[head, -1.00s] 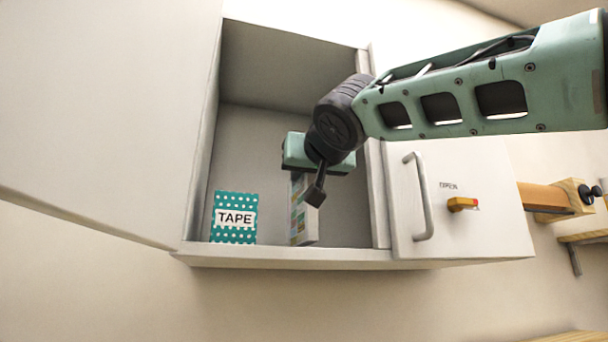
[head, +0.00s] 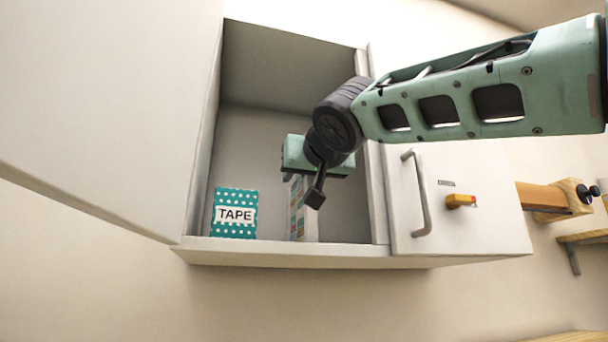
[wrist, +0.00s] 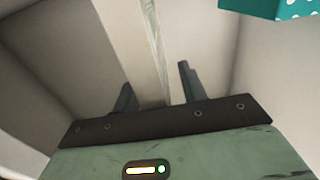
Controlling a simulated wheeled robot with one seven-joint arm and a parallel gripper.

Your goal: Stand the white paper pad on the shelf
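The white paper pad (head: 310,222) stands upright on the floor of the open cabinet's shelf (head: 345,160), right of the teal TAPE box. It has a white edge and a coloured patterned side. In the wrist view the pad (wrist: 135,45) runs as a pale slab between my two fingers. My gripper (wrist: 154,77) is open around it, with a visible gap between the pad and the right finger. The left finger lies close to the pad; I cannot tell if it touches. In the head view my gripper (head: 302,178) is above and partly in front of the pad, hiding its top.
The teal dotted TAPE box (head: 235,228) stands to the left in the cabinet, apart from the pad. The large door (head: 100,110) is swung open at left. A closed door with a handle (head: 418,195) is at right. Shelf room is free right of the pad.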

